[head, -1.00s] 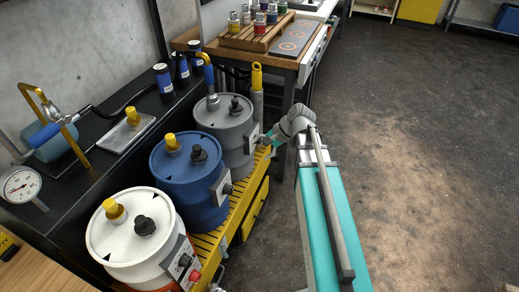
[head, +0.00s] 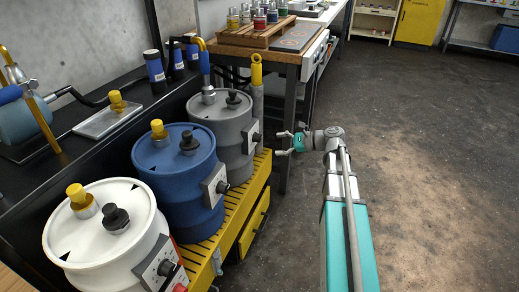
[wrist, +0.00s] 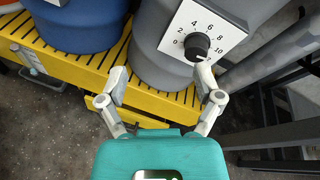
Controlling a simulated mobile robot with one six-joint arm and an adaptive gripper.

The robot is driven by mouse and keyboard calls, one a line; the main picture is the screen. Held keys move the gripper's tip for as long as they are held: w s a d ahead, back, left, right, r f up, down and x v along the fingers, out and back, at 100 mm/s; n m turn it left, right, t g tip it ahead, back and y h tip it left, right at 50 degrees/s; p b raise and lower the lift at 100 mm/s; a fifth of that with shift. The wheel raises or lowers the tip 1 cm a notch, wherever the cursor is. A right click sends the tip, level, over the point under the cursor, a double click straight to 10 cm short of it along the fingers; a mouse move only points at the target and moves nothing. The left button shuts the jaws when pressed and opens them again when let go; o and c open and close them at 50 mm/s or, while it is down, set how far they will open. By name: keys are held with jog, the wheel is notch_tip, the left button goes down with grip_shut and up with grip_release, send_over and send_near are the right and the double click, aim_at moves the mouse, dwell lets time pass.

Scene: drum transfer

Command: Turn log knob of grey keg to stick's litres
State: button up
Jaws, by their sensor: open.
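The grey keg (head: 222,128) stands at the far end of the row of kegs. Its log knob (wrist: 196,45) is black, on a white plate (wrist: 221,22) numbered 0 to 10 in the wrist view. A white mark shows at the knob's lower edge; its exact reading is unclear. My gripper (wrist: 162,76) is open and empty. In the wrist view its right fingertip appears just below the knob. In the head view my gripper (head: 284,143) is right of the keg, apart from it. A yellow-handled stick (head: 257,76) stands behind the keg; no litre marks are readable.
A blue keg (head: 175,170) and a white keg (head: 75,245) stand nearer on the yellow slatted rack (head: 222,232). A dark bench (head: 120,135) runs along the left. A wooden table (head: 245,54) stands behind the grey keg. The floor to the right is clear.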

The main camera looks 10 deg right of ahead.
aim_at(261, 138)
jog(key=w+d+f+m+t+y+b, duration=0.1)
jog(key=w+d+f+m+t+b, duration=0.1)
jog(key=d+b, duration=0.4)
jog(key=shift+d+f+m+t+y+b, duration=0.45)
jog(key=shift+f+m, duration=0.25)
jog(key=shift+m, duration=0.4)
jog(key=shift+a, duration=0.2)
jog(key=shift+x, duration=6.85)
jog(key=shift+w+d, duration=0.1)
jog(key=c, duration=1.2)
